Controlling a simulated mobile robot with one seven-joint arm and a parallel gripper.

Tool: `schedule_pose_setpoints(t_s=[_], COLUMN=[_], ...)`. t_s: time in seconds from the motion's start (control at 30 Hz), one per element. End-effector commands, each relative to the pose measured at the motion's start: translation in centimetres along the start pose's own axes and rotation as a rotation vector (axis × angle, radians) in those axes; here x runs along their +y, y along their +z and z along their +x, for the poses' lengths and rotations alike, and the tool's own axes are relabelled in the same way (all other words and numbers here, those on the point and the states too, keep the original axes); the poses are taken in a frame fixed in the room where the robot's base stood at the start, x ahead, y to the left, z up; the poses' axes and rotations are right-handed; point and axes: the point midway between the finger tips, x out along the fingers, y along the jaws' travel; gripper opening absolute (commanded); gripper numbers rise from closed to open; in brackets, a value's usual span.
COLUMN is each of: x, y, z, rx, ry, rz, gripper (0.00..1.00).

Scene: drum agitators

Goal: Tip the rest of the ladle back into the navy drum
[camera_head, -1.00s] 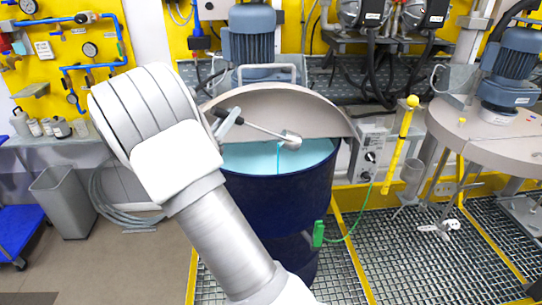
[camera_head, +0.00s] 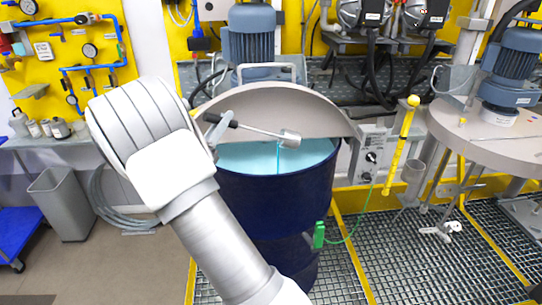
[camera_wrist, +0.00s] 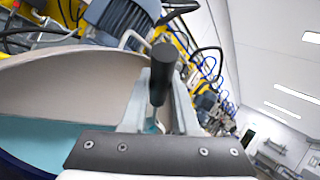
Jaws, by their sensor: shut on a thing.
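The navy drum (camera_head: 268,208) stands in front of me, its lid (camera_head: 275,107) raised at the back and light blue liquid (camera_head: 250,158) showing inside. My gripper (camera_head: 217,129) is at the drum's upper left and is shut on the black handle (camera_head: 229,122) of the ladle. The ladle's metal cup (camera_head: 290,139) hangs over the drum opening, apart from the liquid. A thin blue stream (camera_head: 279,158) runs from the cup down into the drum. In the wrist view, the black handle (camera_wrist: 163,72) sits between my gripper's fingers (camera_wrist: 158,105); the cup is mostly hidden.
A control box (camera_head: 371,155) and a yellow post (camera_head: 402,145) stand right of the drum. Another drum lid (camera_head: 480,135) with a motor (camera_head: 513,70) is at the far right. A grey bin (camera_head: 62,203) stands at left. Yellow-edged floor grating surrounds the drum.

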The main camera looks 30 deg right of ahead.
Motion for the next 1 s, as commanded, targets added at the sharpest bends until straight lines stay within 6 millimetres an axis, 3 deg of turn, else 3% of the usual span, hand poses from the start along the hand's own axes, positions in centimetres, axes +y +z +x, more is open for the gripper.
schedule_pose_setpoints(t_s=[1.0], x=[2.1], y=[-0.1], z=[-1.9], rx=[-0.077], ry=[0.003], rz=[-0.086], gripper=[0.00])
